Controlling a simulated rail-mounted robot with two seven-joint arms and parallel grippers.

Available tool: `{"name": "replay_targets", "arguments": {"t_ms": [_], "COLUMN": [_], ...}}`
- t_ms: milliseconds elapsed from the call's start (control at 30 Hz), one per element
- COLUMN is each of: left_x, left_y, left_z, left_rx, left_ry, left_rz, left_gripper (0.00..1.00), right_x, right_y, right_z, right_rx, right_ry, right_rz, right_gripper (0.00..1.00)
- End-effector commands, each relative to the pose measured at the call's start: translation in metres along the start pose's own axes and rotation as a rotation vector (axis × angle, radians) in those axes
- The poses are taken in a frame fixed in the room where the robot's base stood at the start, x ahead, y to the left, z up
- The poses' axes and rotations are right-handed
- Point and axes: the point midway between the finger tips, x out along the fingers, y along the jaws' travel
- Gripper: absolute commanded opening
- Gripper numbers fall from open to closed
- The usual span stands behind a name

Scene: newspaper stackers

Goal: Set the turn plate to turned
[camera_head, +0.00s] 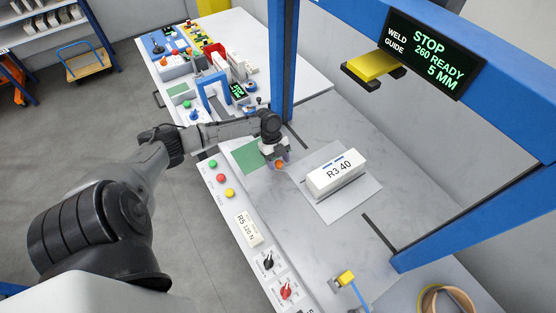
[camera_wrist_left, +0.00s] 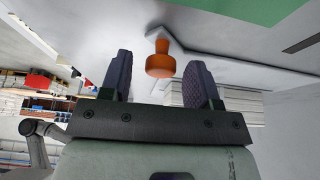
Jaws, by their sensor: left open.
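The turn plate (camera_head: 348,207) looks like a flat light-grey plate on the worktable, with a white stack labelled R3 40 (camera_head: 335,174) on it. An orange knob (camera_head: 279,164) sits by the plate's left corner, and the wrist view shows the same knob (camera_wrist_left: 160,60). My left gripper (camera_head: 278,158) is at the knob, above the table. In the wrist view its two dark fingers (camera_wrist_left: 160,78) are apart, with the knob showing between them and a gap on each side. Whether the knob joins the plate is partly hidden by the gripper. My right gripper is not in view.
A green mat (camera_head: 243,155) lies left of the gripper. A front panel has buttons (camera_head: 221,178) and two rotary switches (camera_head: 286,291). A blue frame post (camera_head: 283,60) stands behind, and a display (camera_head: 433,55) hangs above.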

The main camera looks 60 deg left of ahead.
Motion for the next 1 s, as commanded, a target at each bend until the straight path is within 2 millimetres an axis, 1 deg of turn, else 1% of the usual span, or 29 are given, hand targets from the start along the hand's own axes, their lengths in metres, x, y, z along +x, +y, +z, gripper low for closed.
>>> {"name": "replay_targets", "arguments": {"t_ms": [233,800,833,1000], "left_x": [0.0002,-0.0002,-0.0002,-0.0004], "left_y": [-0.0002,-0.0001,-0.0001,0.0000], "left_z": [0.0000,0.0001,0.0001,0.0000], "left_rx": [0.000,0.000,0.000,-0.001], "left_ry": [0.000,0.000,0.000,0.000], "left_rz": [0.000,-0.001,-0.001,-0.001], "left_gripper": [0.56,0.01,0.00,0.00], "right_x": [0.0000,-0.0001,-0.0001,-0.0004], "right_y": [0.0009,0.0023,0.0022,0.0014], "right_z": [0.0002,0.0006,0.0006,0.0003], "right_rx": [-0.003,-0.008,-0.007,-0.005], "right_ry": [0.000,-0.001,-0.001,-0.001], "right_rz": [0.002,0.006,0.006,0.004], "right_gripper": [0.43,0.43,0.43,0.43]}}
